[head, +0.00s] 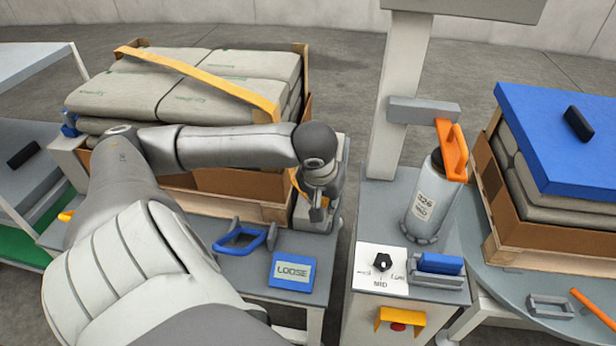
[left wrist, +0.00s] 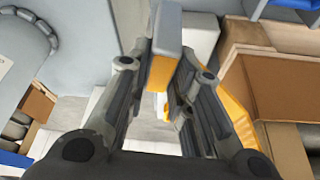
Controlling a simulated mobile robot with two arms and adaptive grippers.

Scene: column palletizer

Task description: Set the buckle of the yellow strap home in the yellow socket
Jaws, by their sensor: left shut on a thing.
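The yellow strap (head: 200,76) runs over the grey sacks, and its near end drops down the crate's side behind my left arm. In the left wrist view a strap length (left wrist: 236,98) passes right of the fingers. My left gripper (head: 317,212) is at the bench's right end, by the crate corner. It is shut on a grey-and-yellow block (left wrist: 165,48), which looks like the buckle. A small yellow patch shows between the fingers below it; I cannot tell if it is the socket. The gripper hides whether buckle and socket touch. My right gripper is not in view.
A blue handle (head: 243,237) and a blue display (head: 293,272) reading LOOSE are on the bench. Right of a gap stands a pedestal with a dial (head: 382,262) and a grey canister (head: 425,205). A second sack stack under a blue lid (head: 550,125) stands far right.

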